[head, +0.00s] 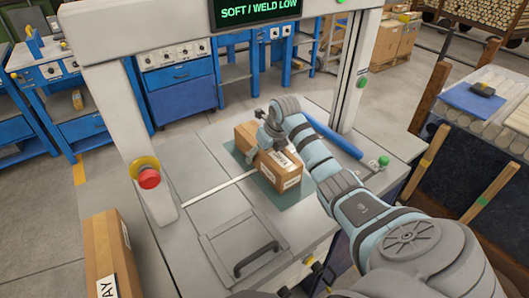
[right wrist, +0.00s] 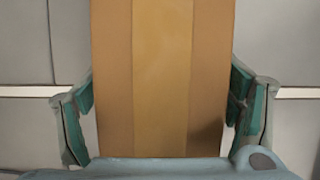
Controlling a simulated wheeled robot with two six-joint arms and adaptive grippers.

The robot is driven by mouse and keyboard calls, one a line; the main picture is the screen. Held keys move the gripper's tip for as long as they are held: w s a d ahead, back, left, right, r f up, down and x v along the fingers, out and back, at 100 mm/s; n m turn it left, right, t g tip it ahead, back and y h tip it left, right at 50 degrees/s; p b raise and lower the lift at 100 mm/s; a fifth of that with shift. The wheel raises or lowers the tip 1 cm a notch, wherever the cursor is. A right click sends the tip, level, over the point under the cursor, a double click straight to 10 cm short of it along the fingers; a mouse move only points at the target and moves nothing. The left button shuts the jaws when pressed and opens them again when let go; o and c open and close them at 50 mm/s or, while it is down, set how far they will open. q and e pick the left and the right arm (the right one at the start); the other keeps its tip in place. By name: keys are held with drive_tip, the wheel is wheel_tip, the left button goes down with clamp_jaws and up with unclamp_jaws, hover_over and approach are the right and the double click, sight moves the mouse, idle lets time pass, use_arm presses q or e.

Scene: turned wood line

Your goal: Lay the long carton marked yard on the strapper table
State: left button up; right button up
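A long brown carton (head: 247,137) with white labels lies on a teal patch of the strapper table (head: 205,215), under the arch; the label text is too small to read surely. Its taped top (right wrist: 160,70) fills the middle of the right wrist view. My right gripper (head: 264,143) is over the carton from above, its teal pads (right wrist: 160,100) against both long sides. The carton's underside is hidden, so I cannot tell whether it rests fully on the table. My left gripper is not in view.
Another brown carton (head: 103,240), with a partly visible label ending in AY, stands at the lower left. The strapper arch (head: 120,120) carries a red stop button (head: 148,178). A black handle (head: 256,259) is on the table's front panel. Blue benches (head: 178,85) stand behind.

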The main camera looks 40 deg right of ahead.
drive_tip(key=shift+s+r, duration=0.1)
drive_tip(key=shift+s, duration=0.1)
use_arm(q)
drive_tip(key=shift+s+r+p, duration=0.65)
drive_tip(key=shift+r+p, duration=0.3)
use_arm(e)
drive_tip(key=v, duration=1.2)
